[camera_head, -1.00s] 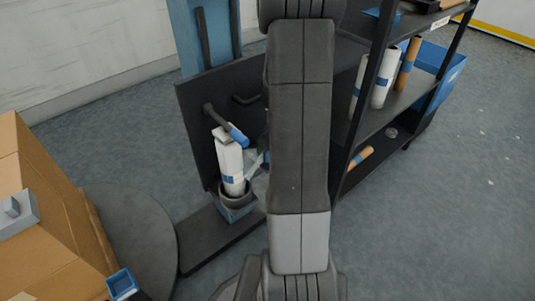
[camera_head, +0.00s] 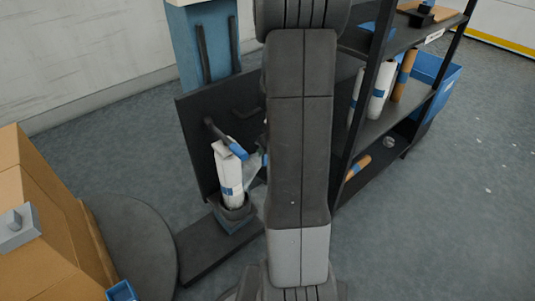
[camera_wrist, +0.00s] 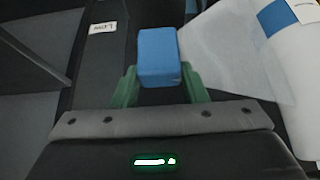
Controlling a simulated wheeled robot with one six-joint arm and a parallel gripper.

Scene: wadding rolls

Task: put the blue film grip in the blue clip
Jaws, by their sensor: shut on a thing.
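The blue film grip (camera_wrist: 158,55) is a small blue block in the wrist view. The green fingers of my gripper (camera_wrist: 159,82) are shut on it from both sides. A translucent sheet of film (camera_wrist: 230,50) runs from the grip towards a white roll with a blue band (camera_wrist: 288,22) on the right. In the head view the white roll (camera_head: 229,178) stands in a dark holder, with the film (camera_head: 254,172) beside it; my arm hides the gripper. A blue-ended bar (camera_head: 238,151) sits just above the roll. I cannot tell which blue part is the clip.
A black shelf rack (camera_head: 385,115) with several rolls stands right of my arm. A blue bin (camera_head: 434,85) is behind it. A dark upright panel (camera_head: 197,130) backs the roll. A cardboard box (camera_head: 45,225) is at left. Open floor (camera_head: 460,220) lies to the right.

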